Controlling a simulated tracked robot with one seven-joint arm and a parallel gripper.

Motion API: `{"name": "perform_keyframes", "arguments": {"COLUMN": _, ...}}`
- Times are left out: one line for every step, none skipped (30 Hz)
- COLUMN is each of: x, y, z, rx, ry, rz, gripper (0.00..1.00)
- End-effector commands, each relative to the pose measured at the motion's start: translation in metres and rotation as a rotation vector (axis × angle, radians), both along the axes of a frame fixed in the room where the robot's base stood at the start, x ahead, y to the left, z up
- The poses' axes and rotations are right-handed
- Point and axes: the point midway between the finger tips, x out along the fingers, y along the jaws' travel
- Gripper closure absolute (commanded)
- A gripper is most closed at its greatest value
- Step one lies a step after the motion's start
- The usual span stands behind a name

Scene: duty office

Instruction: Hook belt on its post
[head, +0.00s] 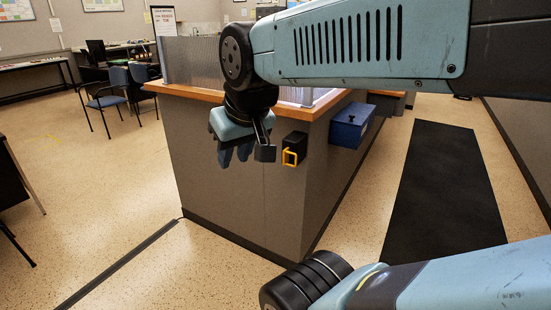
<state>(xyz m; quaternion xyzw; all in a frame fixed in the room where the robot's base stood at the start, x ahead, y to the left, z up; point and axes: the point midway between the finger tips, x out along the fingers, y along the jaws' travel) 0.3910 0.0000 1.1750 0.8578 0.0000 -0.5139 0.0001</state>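The loop may be the belt's end piece; no stretched belt shows. I cannot make out a separate post. My gripper (245,153) hangs in front of the counter end, just left of the black box in the picture, with its fingers pointing down. I cannot tell the finger gap or whether anything is between the fingers. No contact with the yellow loop shows.
The counter (230,180) has a wooden top and a clear screen. A blue box (351,125) is on its right side. A black mat (445,190) lies on the floor at right. A dark floor strip (120,265) runs at left.

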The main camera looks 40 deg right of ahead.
Motion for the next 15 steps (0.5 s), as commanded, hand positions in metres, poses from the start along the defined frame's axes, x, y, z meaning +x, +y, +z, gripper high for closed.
{"name": "perform_keyframes", "arguments": {"x": 0.0, "y": 0.0, "z": 0.0, "rx": 0.0, "ry": 0.0, "rz": 0.0, "gripper": 0.69}}
{"name": "perform_keyframes", "arguments": {"x": 0.0, "y": 0.0, "z": 0.0, "rx": 0.0, "ry": 0.0, "rz": 0.0, "gripper": 0.69}}
{"name": "perform_keyframes", "arguments": {"x": 0.0, "y": 0.0, "z": 0.0, "rx": 0.0, "ry": 0.0, "rz": 0.0, "gripper": 0.69}}
{"name": "perform_keyframes", "arguments": {"x": 0.0, "y": 0.0, "z": 0.0, "rx": 0.0, "ry": 0.0, "rz": 0.0, "gripper": 0.69}}
{"name": "perform_keyframes", "arguments": {"x": 0.0, "y": 0.0, "z": 0.0, "rx": 0.0, "ry": 0.0, "rz": 0.0, "gripper": 0.69}}
{"name": "perform_keyframes", "arguments": {"x": 0.0, "y": 0.0, "z": 0.0, "rx": 0.0, "ry": 0.0, "rz": 0.0, "gripper": 0.69}}
{"name": "perform_keyframes", "arguments": {"x": 0.0, "y": 0.0, "z": 0.0, "rx": 0.0, "ry": 0.0, "rz": -0.001, "gripper": 0.69}}
{"name": "perform_keyframes", "arguments": {"x": 0.0, "y": 0.0, "z": 0.0, "rx": 0.001, "ry": 0.001, "rz": -0.002, "gripper": 0.69}}
{"name": "perform_keyframes", "arguments": {"x": 0.001, "y": 0.0, "z": 0.0, "rx": 0.003, "ry": 0.005, "rz": -0.006, "gripper": 0.69}}
{"name": "perform_keyframes", "arguments": {"x": 0.002, "y": -0.001, "z": 0.0, "rx": 0.007, "ry": 0.009, "rz": -0.012, "gripper": 0.69}}
{"name": "perform_keyframes", "arguments": {"x": 0.004, "y": -0.001, "z": 0.0, "rx": 0.012, "ry": 0.016, "rz": -0.021, "gripper": 0.69}}
{"name": "perform_keyframes", "arguments": {"x": 0.006, "y": -0.002, "z": -0.001, "rx": 0.022, "ry": 0.029, "rz": -0.035, "gripper": 0.69}}
{"name": "perform_keyframes", "arguments": {"x": 0.009, "y": -0.002, "z": -0.002, "rx": 0.031, "ry": 0.042, "rz": -0.049, "gripper": 0.69}}
{"name": "perform_keyframes", "arguments": {"x": 0.012, "y": -0.003, "z": -0.003, "rx": 0.042, "ry": 0.057, "rz": -0.067, "gripper": 0.69}}
{"name": "perform_keyframes", "arguments": {"x": 0.017, "y": -0.002, "z": -0.005, "rx": 0.06, "ry": 0.08, "rz": -0.091, "gripper": 0.69}}
